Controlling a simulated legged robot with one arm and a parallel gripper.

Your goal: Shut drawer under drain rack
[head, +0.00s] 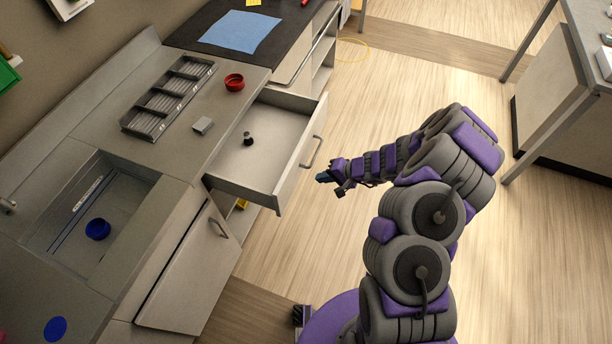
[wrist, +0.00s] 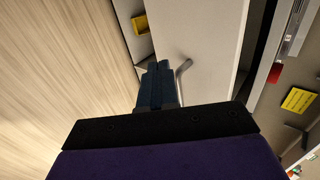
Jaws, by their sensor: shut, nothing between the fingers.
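The drawer (head: 254,146) stands pulled out from the counter in the head view, below and to the right of the grey drain rack (head: 168,97). The drawer front has a grey bar handle (head: 312,152). My gripper (head: 322,177) is shut and empty, in front of the drawer front near the handle, seemingly apart from it. In the wrist view, my gripper's fingers (wrist: 157,85) show beside the pale drawer front (wrist: 200,35) and the handle (wrist: 184,68). Whether they touch is unclear.
A red bowl (head: 234,82) and a grey block (head: 203,125) sit on the counter. A table (head: 560,120) stands farther right.

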